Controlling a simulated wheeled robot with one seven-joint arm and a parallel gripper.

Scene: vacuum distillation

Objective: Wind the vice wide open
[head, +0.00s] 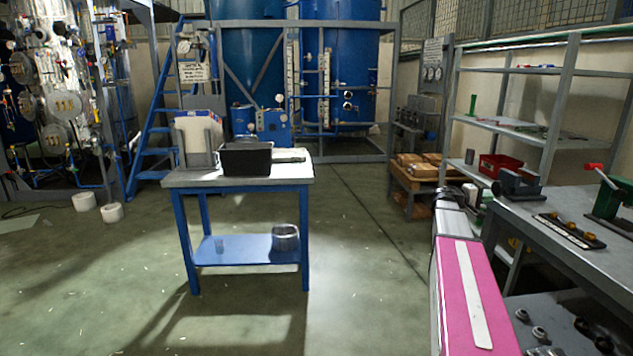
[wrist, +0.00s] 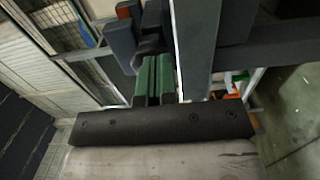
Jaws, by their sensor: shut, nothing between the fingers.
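The vice (head: 518,183) is a blue-grey block-like tool on the near left corner of the right-hand workbench in the head view. The gap between its jaws is too small to judge there. My gripper shows in the wrist view, with its two green fingers (wrist: 154,76) side by side and shut, nothing between them. Dark blue-grey blocks (wrist: 120,45) lie just beyond the fingertips and look like part of the vice. Whether the fingers touch them I cannot tell. In the head view my pink arm reaches toward the bench, its end just left of the vice.
The workbench (head: 560,222) also carries a dark plate with brass-coloured parts (head: 570,231) and a green tool with a red handle (head: 608,200). A shelf rack (head: 556,110) with a red bin (head: 499,164) stands behind. A blue table (head: 248,188) stands left; floor between is clear.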

